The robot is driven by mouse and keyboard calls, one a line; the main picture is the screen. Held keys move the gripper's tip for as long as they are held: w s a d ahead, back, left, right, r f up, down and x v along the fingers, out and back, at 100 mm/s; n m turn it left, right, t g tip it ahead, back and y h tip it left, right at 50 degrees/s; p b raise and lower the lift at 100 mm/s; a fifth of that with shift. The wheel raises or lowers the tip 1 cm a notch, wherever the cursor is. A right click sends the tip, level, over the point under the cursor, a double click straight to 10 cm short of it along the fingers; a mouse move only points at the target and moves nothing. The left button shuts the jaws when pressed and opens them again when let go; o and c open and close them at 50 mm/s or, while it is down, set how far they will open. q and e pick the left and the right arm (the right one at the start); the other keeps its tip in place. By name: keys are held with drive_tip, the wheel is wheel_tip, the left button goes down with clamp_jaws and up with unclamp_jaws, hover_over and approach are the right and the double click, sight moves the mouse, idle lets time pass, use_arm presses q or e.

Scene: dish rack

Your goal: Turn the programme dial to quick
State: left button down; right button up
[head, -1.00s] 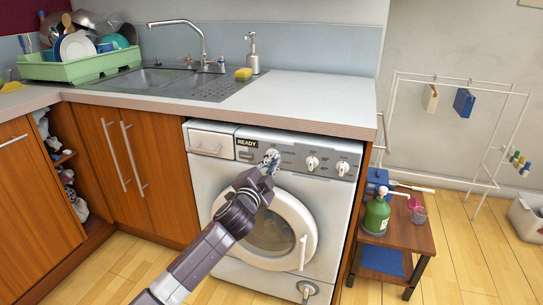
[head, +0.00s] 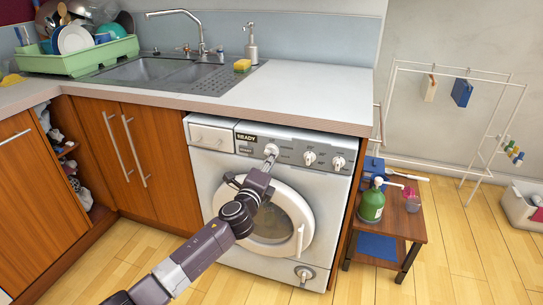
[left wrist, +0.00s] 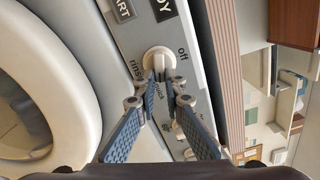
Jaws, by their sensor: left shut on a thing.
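The white programme dial (head: 271,149) is the leftmost knob on the washing machine's control panel. In the left wrist view, the dial (left wrist: 154,57) has "off" and "rinse" printed on either side. A partly covered word that looks like "quick" lies between my fingers. My left gripper (head: 269,158) reaches the dial from below and in front. Its two blue-padded fingertips (left wrist: 160,82) are shut on the dial's ridge, which points down between them in that view. Which mark the dial's pointer meets is hard to tell. My right gripper is out of view.
The panel has a READY display (head: 247,137) and two more white knobs (head: 310,158) to the right. The round door (head: 264,215) is below. The counter edge (head: 300,122) overhangs the panel. A side table (head: 403,227) with a green bottle (head: 371,205) stands at the right.

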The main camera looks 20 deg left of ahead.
use_arm(q)
drive_tip(key=shift+f+m+p, duration=0.2)
drive_tip(key=shift+m+p, duration=0.15)
drive_tip(key=shift+m, duration=0.95)
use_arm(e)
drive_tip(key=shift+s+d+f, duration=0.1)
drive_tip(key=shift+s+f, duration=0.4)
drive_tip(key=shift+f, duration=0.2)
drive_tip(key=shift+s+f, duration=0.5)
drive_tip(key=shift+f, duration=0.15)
use_arm(q)
drive_tip(key=c, duration=2)
unclamp_jaws()
drive_tip(key=s, duration=1.2)
drive_tip(key=shift+a, duration=0.3)
